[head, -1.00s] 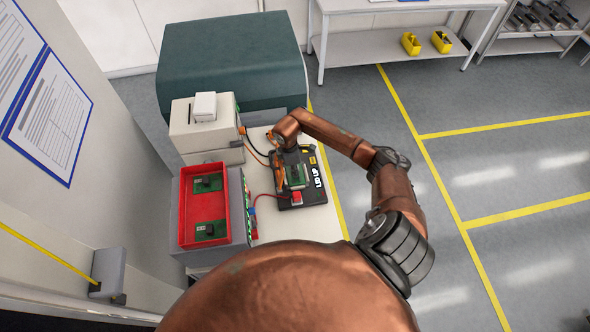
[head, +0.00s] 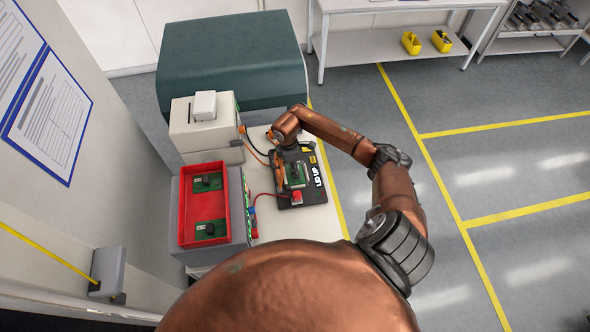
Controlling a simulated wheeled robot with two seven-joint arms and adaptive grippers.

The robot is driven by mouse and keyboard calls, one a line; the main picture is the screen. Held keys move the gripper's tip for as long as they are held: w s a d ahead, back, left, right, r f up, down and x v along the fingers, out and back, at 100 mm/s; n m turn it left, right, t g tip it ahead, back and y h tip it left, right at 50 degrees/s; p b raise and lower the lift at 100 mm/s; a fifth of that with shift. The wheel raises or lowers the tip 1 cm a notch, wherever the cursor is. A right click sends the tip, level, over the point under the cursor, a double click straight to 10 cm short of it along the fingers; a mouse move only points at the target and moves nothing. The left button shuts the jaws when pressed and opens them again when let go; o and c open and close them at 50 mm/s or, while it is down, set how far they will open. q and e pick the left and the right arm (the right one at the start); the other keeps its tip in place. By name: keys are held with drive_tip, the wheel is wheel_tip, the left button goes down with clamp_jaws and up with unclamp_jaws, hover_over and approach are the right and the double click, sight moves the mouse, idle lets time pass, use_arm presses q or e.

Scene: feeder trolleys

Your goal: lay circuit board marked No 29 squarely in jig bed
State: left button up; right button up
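A black jig (head: 312,196) with white lettering lies on the pale bench. A green circuit board (head: 298,175) with a dark part on it lies over the middle of the jig; its number is too small to read, and I cannot tell whether it sits square in the bed. My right gripper (head: 288,150) points down at the jig's far edge, beyond the board. My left gripper is not in view.
A red tray (head: 183,215) left of the jig holds two green boards (head: 209,182). A beige device (head: 190,140) and a dark green cabinet (head: 230,65) stand behind. Red and orange cables run to the jig. Floor to the right is clear.

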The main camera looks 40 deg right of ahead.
wheel_tip(320, 180, up, 11)
drive_tip(key=a+b, duration=0.1)
drive_tip(key=b, duration=0.1)
drive_tip(key=shift+w, duration=0.3)
drive_tip(key=shift+a+f, duration=0.1)
